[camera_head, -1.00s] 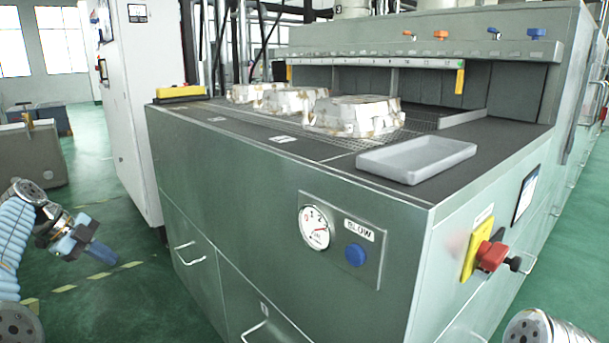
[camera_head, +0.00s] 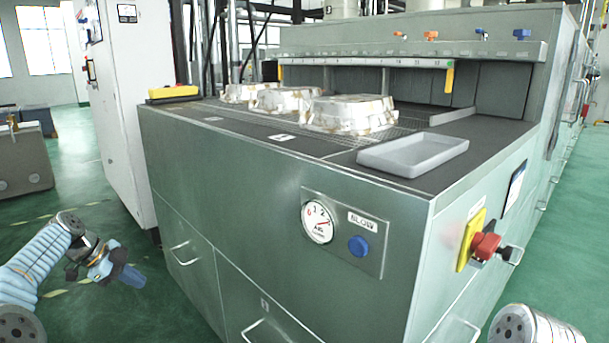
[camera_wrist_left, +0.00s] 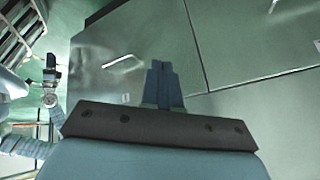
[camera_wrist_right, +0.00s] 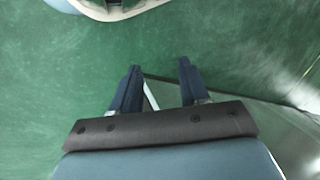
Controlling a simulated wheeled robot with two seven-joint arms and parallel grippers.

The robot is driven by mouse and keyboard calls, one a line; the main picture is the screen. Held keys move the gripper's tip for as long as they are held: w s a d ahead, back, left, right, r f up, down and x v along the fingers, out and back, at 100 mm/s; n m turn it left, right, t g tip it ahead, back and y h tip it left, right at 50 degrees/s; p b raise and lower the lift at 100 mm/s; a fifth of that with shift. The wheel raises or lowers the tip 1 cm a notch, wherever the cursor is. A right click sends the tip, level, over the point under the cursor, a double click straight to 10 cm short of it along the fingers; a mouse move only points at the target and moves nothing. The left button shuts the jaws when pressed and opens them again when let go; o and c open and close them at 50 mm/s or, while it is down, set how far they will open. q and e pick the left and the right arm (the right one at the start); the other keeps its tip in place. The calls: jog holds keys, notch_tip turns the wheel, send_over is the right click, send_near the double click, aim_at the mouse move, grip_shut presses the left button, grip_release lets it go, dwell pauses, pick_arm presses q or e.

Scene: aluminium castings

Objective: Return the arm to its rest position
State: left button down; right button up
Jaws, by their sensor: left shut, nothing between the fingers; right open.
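My left gripper (camera_head: 130,275) is at the lower left of the head view, in front of the green machine's left front and below its top. In the left wrist view its two blue fingers (camera_wrist_left: 161,82) are together with nothing between them, with the machine's front behind them. My right gripper's fingers are outside the head view; only a round part of my right arm (camera_head: 525,325) shows at the lower right. In the right wrist view the right fingers (camera_wrist_right: 157,88) are apart and empty, above green floor beside the machine's edge.
The green machine (camera_head: 250,215) fills the middle. On its top are several pale castings (camera_head: 347,115), a grey tray (camera_head: 413,155) and a yellow-black block (camera_head: 173,92). A red knob (camera_head: 486,246) and drawer handles (camera_head: 183,254) stick out. Open floor (camera_head: 95,205) lies at left.

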pick_arm(q)
jog(key=w+d+f+n+g, duration=0.15)
jog(key=d+f+n, duration=0.35)
jog(key=d+f, duration=0.9)
jog(key=s+d+f+n, duration=0.4)
jog(key=s+d+f, duration=0.2)
jog(key=d+f, duration=0.55)
jog(key=s+d+f+n, duration=0.3)
jog(key=s, duration=0.5)
jog(key=s+d+f+n+g+y, duration=0.1)
jog(key=s+d+f+n, duration=0.2)
jog(key=s, duration=0.6)
jog(key=s+d+f+n+g, duration=0.1)
jog(key=s+d+f+n, duration=0.1)
jog(key=s+d, duration=0.3)
jog(key=s+f, duration=0.1)
jog(key=s, duration=0.2)
jog(key=shift+s+n, duration=0.25)
jog(key=shift+n, duration=0.15)
